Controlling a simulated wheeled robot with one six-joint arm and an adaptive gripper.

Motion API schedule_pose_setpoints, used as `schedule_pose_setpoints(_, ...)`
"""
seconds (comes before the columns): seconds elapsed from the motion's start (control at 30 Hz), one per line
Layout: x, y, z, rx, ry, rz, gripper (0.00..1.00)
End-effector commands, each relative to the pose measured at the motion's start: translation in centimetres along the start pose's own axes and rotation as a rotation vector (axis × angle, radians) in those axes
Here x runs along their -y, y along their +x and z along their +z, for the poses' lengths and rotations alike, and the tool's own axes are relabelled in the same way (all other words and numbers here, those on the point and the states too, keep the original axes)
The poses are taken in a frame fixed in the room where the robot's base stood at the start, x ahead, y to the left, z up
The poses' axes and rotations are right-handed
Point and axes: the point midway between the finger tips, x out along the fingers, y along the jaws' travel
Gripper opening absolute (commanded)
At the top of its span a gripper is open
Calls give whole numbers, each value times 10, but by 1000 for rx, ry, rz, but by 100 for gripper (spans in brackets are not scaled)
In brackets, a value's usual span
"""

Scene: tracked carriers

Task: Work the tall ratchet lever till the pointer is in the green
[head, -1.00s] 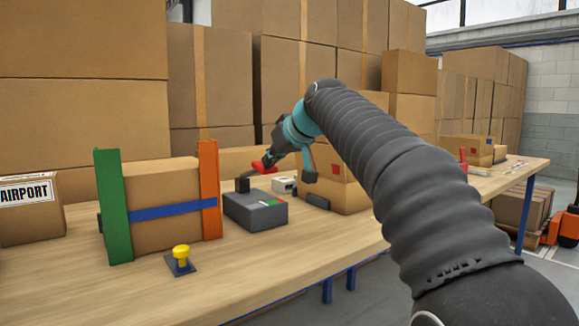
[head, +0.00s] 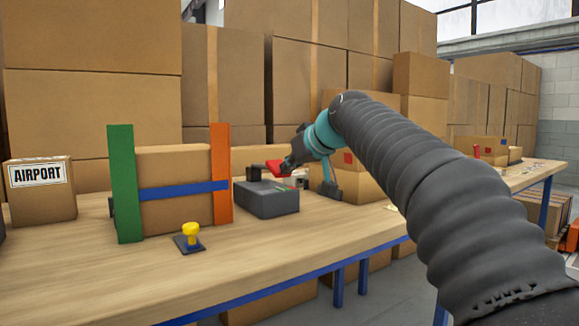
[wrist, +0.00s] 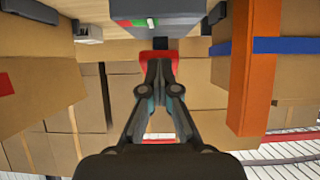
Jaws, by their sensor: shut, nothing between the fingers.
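A grey ratchet box (head: 267,201) stands on the bench right of the strapped carton. A dark block sits at its left end. The red lever grip (head: 275,168) is low over the box's far side; it also shows in the wrist view (wrist: 158,57), right at my fingertips. My gripper (head: 287,166) is shut with nothing between its fingers, and its tips appear to touch the red grip. The scale on the box has a green part (wrist: 125,23) and white and red marks. I cannot make out the pointer.
A strapped carton (head: 173,200) stands between a green post (head: 124,185) and an orange post (head: 221,175). A yellow knob (head: 191,231) is in front of it. Cartons stand behind and right of the box. The bench front (head: 120,285) is clear.

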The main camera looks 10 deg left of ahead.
Motion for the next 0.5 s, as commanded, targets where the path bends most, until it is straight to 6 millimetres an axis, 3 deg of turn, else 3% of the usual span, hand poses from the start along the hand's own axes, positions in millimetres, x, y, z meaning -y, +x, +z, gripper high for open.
schedule_pose_setpoints(0.27,1,5,4,13,3,-7,0)
schedule_pose_setpoints(0.5,0,-19,-17,6,1,-5,0)
